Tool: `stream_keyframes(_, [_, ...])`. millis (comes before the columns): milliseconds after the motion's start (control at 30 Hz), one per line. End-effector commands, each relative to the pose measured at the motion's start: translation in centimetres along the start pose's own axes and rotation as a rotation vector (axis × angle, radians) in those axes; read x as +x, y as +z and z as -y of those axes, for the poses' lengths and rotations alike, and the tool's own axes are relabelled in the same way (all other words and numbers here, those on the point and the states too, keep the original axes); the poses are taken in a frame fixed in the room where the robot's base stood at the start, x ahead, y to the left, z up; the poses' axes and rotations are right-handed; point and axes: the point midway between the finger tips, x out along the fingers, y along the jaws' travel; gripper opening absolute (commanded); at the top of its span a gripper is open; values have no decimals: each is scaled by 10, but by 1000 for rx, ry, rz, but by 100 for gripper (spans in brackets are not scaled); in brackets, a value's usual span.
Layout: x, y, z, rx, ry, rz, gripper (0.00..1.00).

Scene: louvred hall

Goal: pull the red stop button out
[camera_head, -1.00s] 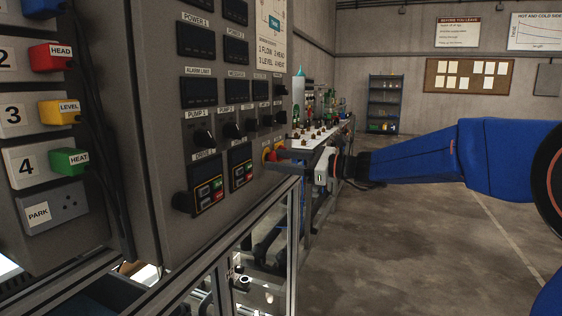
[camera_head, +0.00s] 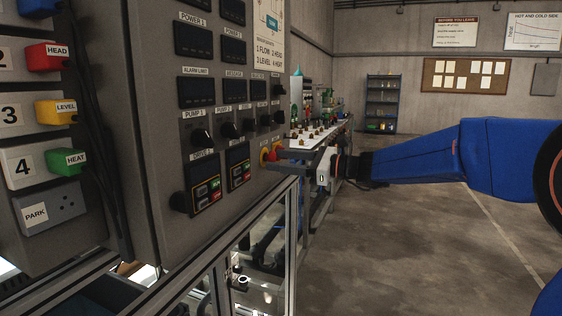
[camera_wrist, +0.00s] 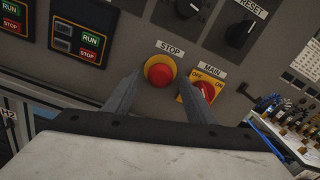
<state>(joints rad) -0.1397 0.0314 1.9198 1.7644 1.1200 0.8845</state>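The red stop button (camera_wrist: 160,71) sits in a yellow collar under the STOP label on the grey panel, in the middle of the wrist view. My gripper (camera_wrist: 158,88) is open, with one finger to the lower left of the button and the other to its lower right. The button shows between and just beyond the fingertips, and nothing is held. In the head view my gripper (camera_head: 280,158) reaches the panel's right edge from the right. The fingers there partly hide the small red and yellow controls, so I cannot tell any contact.
The red MAIN switch (camera_wrist: 204,90) on its yellow plate is close to the right finger. A black RESET knob (camera_wrist: 240,32) is above right. Drive units with RUN and STOP keys (camera_wrist: 85,40) are at left. A bench (camera_head: 318,136) with small items stands behind the arm.

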Motion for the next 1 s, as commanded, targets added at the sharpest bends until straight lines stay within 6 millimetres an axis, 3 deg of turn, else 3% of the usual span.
stream_keyframes(267, [0,0,0,0,0,1,50])
stream_keyframes(433, [-12,0,1,0,-2,0,50])
stream_keyframes(1000, [-107,0,1,0,-4,0,50])
